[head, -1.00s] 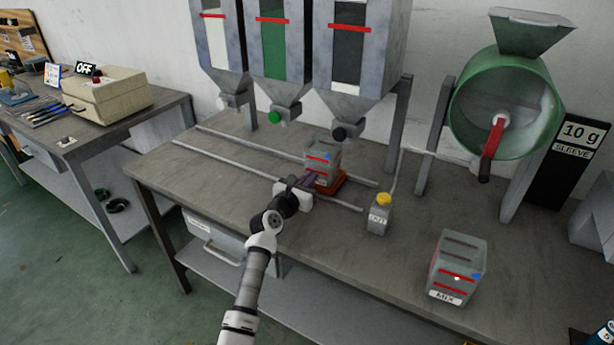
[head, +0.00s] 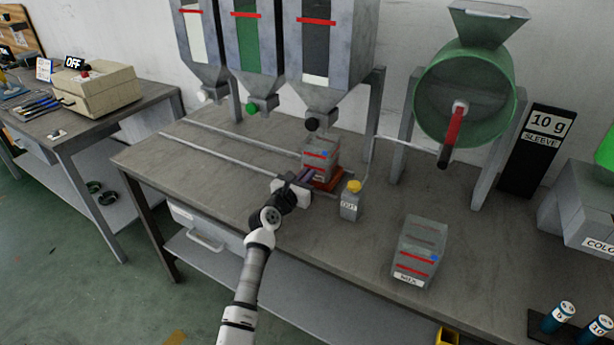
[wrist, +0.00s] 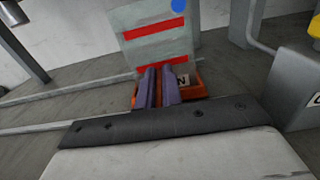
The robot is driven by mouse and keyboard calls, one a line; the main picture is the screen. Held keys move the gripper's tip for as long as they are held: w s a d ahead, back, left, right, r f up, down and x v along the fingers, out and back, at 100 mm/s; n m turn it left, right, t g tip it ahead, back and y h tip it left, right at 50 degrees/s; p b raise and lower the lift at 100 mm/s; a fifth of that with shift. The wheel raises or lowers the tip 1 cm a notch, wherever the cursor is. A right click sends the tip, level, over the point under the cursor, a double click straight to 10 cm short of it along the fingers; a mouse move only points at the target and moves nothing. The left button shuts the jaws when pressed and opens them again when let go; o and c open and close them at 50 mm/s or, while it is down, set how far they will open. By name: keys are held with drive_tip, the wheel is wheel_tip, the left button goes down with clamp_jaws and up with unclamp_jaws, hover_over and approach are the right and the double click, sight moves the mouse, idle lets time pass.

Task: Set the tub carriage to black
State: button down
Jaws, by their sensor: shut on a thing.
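The tub carriage (head: 330,181) is a low orange-red block on two rails, and it also shows in the wrist view (wrist: 192,84). A grey tub (head: 320,155) with red lines and a blue dot stands upright on it. My gripper (head: 306,175) is shut on the front of the carriage. In the wrist view its purple fingers (wrist: 159,84) are close together there, and they hide what lies between them. The black hopper's nozzle (head: 312,124) is above the tub, slightly left of it in the picture; exact alignment is unclear.
Rails (head: 225,159) run left below the green nozzle (head: 251,107) and white nozzle (head: 204,96), and look clear. A MIX tub (head: 419,250) and a green drum (head: 465,100) are further right.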

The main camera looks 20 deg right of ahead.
drive_tip(key=shift+s+d+f, duration=0.2)
drive_tip(key=shift+d, duration=0.05)
drive_tip(key=c, duration=1.6)
unclamp_jaws()
drive_tip(key=shift+r, duration=0.1)
drive_tip(key=shift+o, duration=0.2)
drive_tip(key=shift+a, duration=0.1)
drive_tip(key=shift+a, duration=0.1)
drive_tip(key=b+v, duration=0.2)
drive_tip(key=v, duration=1.1)
drive_tip(key=shift+s+a+b, duration=0.15)
drive_tip(key=shift+s+b, duration=0.1)
drive_tip(key=shift+b, duration=0.1)
